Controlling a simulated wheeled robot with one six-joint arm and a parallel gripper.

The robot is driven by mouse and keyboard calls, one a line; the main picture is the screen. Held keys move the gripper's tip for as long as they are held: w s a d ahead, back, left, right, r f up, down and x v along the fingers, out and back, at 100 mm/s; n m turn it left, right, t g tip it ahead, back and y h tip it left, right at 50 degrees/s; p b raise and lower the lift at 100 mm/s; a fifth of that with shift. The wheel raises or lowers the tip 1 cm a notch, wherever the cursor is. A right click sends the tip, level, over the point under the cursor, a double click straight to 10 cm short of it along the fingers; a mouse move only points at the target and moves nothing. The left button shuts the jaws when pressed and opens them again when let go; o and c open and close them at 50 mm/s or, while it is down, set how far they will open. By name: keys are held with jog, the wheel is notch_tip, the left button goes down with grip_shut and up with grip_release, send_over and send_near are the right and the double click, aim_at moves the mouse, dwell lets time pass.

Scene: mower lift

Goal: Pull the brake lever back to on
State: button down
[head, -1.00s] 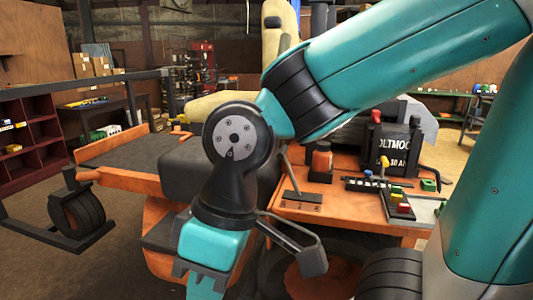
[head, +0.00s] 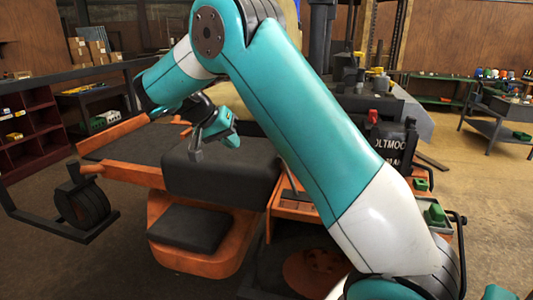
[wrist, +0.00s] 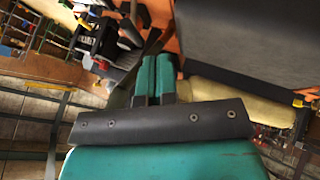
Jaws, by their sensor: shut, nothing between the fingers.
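My gripper (head: 232,139) is shut and empty. In the head view it is above the black seat block, left of the lever and apart from it. The lever cannot be made out clearly there.
The black seat block (head: 220,178) is under my gripper. A black battery box (head: 392,143) stands right of my arm. A green part (head: 435,213) sits at the panel's right. The black seat also fills the wrist view's upper right (wrist: 250,35). Open floor lies at the right.

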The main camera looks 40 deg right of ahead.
dwell(0.3)
jog(key=s+d+f+p, duration=0.4)
jog(key=d+f, duration=0.3)
jog(key=d, duration=0.2)
jog(key=shift+p, duration=0.7)
jog(key=shift+a, duration=0.1)
